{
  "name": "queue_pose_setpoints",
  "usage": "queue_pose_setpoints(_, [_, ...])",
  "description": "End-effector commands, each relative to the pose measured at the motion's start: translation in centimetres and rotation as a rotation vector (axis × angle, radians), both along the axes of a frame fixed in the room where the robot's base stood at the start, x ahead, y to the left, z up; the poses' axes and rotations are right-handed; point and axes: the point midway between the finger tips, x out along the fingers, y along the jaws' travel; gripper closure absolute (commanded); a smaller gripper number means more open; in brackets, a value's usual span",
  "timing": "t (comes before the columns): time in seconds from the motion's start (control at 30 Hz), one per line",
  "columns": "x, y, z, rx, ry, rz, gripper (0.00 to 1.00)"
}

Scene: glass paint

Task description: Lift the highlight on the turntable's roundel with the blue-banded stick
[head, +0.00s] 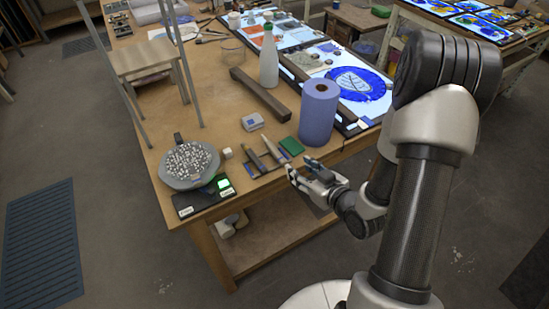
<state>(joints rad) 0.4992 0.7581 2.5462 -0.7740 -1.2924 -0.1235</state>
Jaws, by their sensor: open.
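The blue roundel (357,83) with a pale leaf drawing lies on a lit white panel at the back right of the bench. Whether a turntable is under it is too small to tell. Several slim stick-like tools (272,149) lie side by side near the bench's front edge, with blue showing among them. I cannot tell which one bears the blue band. My gripper (303,171) is open and looks empty, at the bench's front edge, just right of and nearer than the tools. It appears apart from them.
A blue paper roll (318,112) stands between the tools and the roundel. A dark bar (261,95) and a white bottle (268,62) are behind. A bowl of pale pieces (188,163) sits on a scale at left. A green block (291,146) lies beside the tools. Bare wood shows at left centre.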

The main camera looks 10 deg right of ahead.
Motion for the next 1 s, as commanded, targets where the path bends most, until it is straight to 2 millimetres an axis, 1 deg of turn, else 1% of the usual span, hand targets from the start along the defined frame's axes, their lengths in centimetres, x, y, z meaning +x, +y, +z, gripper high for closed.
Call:
queue_pose_setpoints(0.03, [0.4,0.1,-0.6,-0.003,-0.004,0.003,0.58])
queue_pose_setpoints(0.27, [1.5,0.6,-1.0,-0.002,-0.005,0.002,0.58])
queue_pose_setpoints(0.4, [4.2,1.6,-1.9,0.001,0.000,0.004,0.58])
queue_pose_setpoints(0.53, [6.3,2.3,-2.8,0.000,0.000,0.002,0.58])
queue_pose_setpoints(0.63, [7.4,2.5,-3.2,0.001,-0.001,0.000,0.58])
queue_pose_setpoints(0.77, [8.0,2.8,-3.4,0.001,0.000,0.000,0.58])
queue_pose_setpoints(0.87, [8.9,3.2,-3.5,0.000,-0.001,0.001,0.58])
queue_pose_setpoints(1.0, [10.9,4.1,-4.0,0.000,-0.002,0.003,0.58])
